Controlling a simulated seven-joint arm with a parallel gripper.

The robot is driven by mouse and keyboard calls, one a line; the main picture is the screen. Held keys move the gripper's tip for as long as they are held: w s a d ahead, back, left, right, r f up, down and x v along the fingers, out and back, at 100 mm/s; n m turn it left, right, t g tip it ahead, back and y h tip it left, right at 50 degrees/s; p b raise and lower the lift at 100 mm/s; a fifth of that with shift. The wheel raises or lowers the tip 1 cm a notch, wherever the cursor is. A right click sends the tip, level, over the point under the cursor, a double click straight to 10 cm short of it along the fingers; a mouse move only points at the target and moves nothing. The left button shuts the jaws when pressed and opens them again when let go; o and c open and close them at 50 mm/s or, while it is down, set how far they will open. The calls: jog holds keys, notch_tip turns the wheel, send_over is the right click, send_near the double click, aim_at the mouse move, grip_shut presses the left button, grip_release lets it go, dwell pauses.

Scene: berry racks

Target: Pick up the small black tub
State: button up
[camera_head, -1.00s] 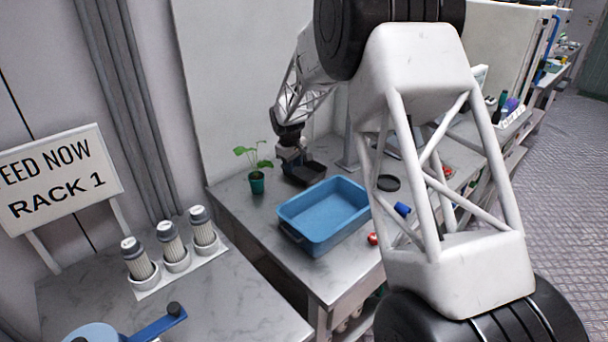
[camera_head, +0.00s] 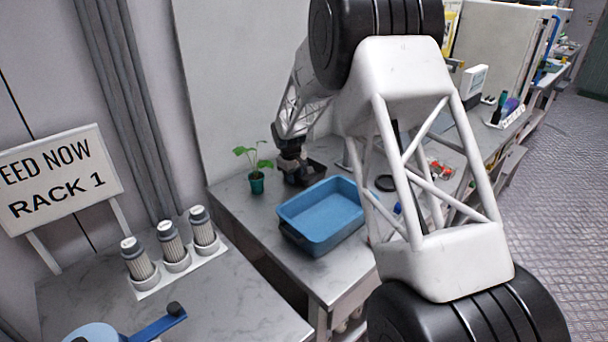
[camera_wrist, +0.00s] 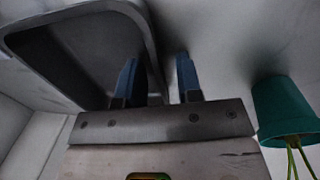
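The small black tub (camera_head: 317,170) sits on the bench behind the blue tray, partly hidden by my gripper (camera_head: 293,182). In the wrist view the tub (camera_wrist: 75,55) fills the upper left, and it looks empty. My gripper (camera_wrist: 159,68) has its two blue fingers apart. The tub's near side wall lies between them, one finger on the inner side and the other outside. A gap shows between the outer finger and the wall. Whether the inner finger touches the wall I cannot tell.
A seedling in a green pot (camera_head: 257,184) stands close beside my gripper; its pot (camera_wrist: 288,108) is at the right in the wrist view. The blue tray (camera_head: 322,214) is just in front. A dark round disc (camera_head: 385,183) lies to the right.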

grip_shut()
jog(key=shift+r, duration=0.1)
dwell(0.4)
notch_tip(320, 180, up, 18)
dwell(0.7)
dwell(0.5)
